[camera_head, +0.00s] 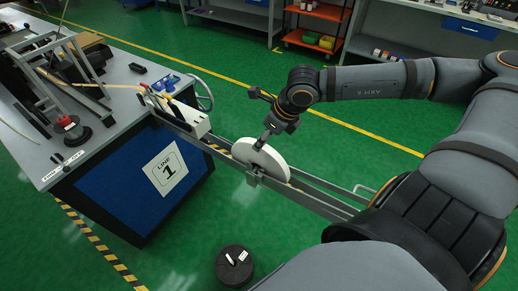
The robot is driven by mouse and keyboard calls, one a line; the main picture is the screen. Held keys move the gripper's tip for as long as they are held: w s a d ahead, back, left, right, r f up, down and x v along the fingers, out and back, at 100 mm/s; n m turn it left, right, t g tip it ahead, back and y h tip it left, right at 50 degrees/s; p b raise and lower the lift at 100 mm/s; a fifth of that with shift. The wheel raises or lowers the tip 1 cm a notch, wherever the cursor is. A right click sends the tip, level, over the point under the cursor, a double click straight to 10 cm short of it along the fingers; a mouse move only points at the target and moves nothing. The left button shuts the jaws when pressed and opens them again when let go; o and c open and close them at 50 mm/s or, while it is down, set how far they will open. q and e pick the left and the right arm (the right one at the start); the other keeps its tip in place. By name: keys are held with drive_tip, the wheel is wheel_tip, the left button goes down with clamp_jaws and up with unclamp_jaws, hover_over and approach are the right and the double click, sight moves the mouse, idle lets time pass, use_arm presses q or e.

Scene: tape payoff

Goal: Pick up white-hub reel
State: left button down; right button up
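A large white disc-shaped reel (262,160) stands on edge between the rails of the long metal frame. My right gripper (264,138) reaches down to the upper part of this disc and seems to touch or overlap it. Its fingers are too small to tell whether they grip the disc. A round black reel (226,268) with small white pieces on its top is low in the picture, near the floor. I cannot tell which of the two is the white-hub reel. My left gripper is not in view.
The metal rail frame (325,205) runs from the workbench (125,85) toward my body. A dark reel (72,133) with a red part sits on the bench. An orange cart (318,12) stands behind. Green floor lies open around the frame.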

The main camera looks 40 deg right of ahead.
sight(259, 165)
drive_tip(key=shift+b+x, duration=0.85)
drive_tip(key=shift+x, duration=0.1)
drive_tip(key=shift+d+f, duration=0.15)
drive_tip(key=shift+f, duration=0.15)
drive_tip(key=shift+w+f, duration=0.1)
drive_tip(key=shift+f, duration=0.1)
drive_tip(key=shift+w+a+f, duration=0.15)
drive_tip(key=shift+w+a, duration=0.05)
drive_tip(key=shift+a, duration=0.1)
drive_tip(key=shift+f+b, duration=0.3)
drive_tip(key=shift+f, duration=0.15)
drive_tip(key=x, duration=0.4)
drive_tip(key=shift+w+a+f, duration=0.1)
drive_tip(key=shift+w+a, duration=0.05)
drive_tip(key=shift+a, duration=0.15)
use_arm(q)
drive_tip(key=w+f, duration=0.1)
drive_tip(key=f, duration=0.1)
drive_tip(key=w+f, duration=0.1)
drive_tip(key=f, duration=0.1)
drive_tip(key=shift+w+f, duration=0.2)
use_arm(e)
clamp_jaws()
